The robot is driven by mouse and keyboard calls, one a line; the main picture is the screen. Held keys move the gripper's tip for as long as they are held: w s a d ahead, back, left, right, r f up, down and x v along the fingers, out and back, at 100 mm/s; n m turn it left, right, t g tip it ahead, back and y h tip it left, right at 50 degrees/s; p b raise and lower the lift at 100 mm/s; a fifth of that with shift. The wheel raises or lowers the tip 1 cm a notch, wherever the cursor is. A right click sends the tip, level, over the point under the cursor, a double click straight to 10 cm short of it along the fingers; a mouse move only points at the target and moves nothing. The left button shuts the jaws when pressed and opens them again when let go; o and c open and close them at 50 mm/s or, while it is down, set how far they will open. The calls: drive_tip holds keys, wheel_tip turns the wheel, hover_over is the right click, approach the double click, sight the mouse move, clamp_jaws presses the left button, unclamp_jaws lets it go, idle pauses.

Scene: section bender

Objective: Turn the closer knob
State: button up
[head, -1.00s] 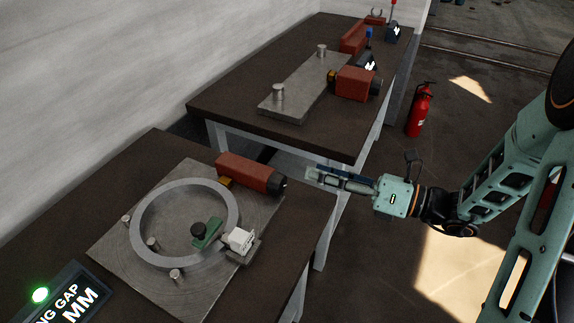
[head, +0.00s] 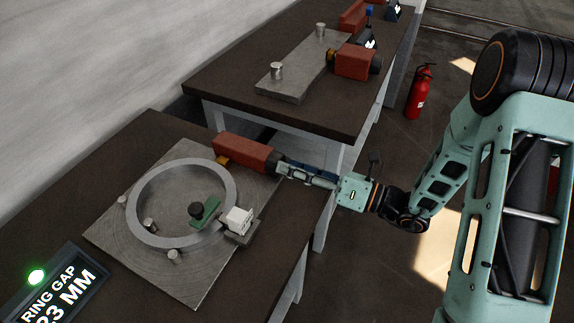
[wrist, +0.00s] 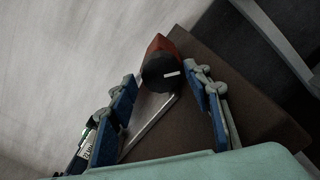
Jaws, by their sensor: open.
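The closer knob (wrist: 158,72) is a dark round knob with a white mark, on the end of the red block (head: 243,153) on the near bench. In the head view my gripper's fingertips (head: 284,168) are at the knob's end of the block and largely hide it. In the wrist view my gripper (wrist: 163,76) is open, with one blue-padded finger on each side of the knob. The knob appears between or just beyond the fingertips; I cannot tell whether they touch it.
The near bench carries a metal plate (head: 195,285) with a ring (head: 137,208), pegs and a green-and-white piece. A display (head: 62,293) reads "RING GAP 23 MM". A second bench with a similar red block (head: 354,60) stands behind. A fire extinguisher (head: 420,92) stands on the floor.

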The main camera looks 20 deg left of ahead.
drive_tip(key=shift+w+a, duration=0.1)
drive_tip(key=shift+a, duration=0.9)
drive_tip(key=c, duration=0.9)
drive_tip(key=shift+n, duration=0.4)
drive_tip(key=n+b, duration=0.3)
drive_tip(key=n, duration=0.1)
drive_tip(key=shift+f+n, duration=0.1)
drive_tip(key=shift+n, duration=0.2)
drive_tip(key=n+b, duration=0.3)
drive_tip(key=n, duration=0.2)
drive_tip(key=shift+b, duration=0.3)
drive_tip(key=shift+n, duration=0.3)
